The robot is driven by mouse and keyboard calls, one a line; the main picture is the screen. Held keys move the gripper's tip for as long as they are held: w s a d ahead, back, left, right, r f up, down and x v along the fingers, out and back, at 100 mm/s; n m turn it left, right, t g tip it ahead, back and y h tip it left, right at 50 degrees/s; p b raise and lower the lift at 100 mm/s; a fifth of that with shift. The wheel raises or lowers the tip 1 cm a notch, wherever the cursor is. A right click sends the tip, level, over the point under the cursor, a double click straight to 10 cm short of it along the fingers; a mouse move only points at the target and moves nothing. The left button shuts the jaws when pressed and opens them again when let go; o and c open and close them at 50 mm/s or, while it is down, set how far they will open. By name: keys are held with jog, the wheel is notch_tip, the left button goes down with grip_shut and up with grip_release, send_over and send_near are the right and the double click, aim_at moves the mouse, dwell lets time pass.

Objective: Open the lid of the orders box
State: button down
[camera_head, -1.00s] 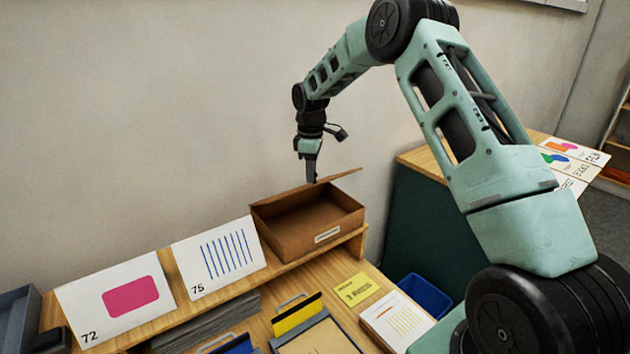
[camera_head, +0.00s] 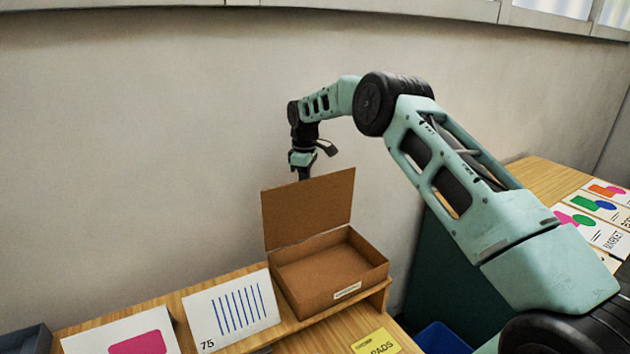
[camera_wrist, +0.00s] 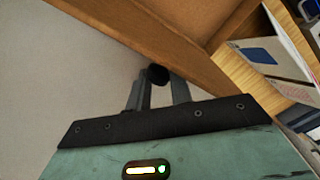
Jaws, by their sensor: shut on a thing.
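The orders box (camera_head: 345,293) is a brown open-topped box with a small white label on its front, standing on a wooden shelf. Its lid (camera_head: 308,208) stands raised at the back, roughly upright, and the empty-looking inside shows. My gripper (camera_head: 304,174) is at the lid's top edge, with its fingertips partly hidden behind the lid. In the wrist view, my gripper's fingers (camera_wrist: 158,90) are closed around a dark round knob (camera_wrist: 157,73) against the brown lid (camera_wrist: 125,30).
A white card marked 75 (camera_head: 232,309) and a card with a pink shape (camera_head: 137,345) stand left of the box. A yellow note (camera_head: 377,343) lies in front. A plain wall is behind. A side table with cards (camera_head: 592,228) is at right.

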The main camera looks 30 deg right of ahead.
jog(key=shift+w+d+f+p, duration=0.25)
jog(key=shift+w+f+p, duration=0.1)
jog(key=shift+w, duration=0.2)
jog(key=shift+w+d+f+p, duration=0.25)
jog(key=shift+w+p, duration=0.1)
jog(key=shift+w, duration=0.25)
jog(key=c, duration=1.2)
grip_release()
jog(key=shift+d+f, duration=0.1)
jog(key=shift+o, duration=0.2)
jog(key=shift+w, duration=0.1)
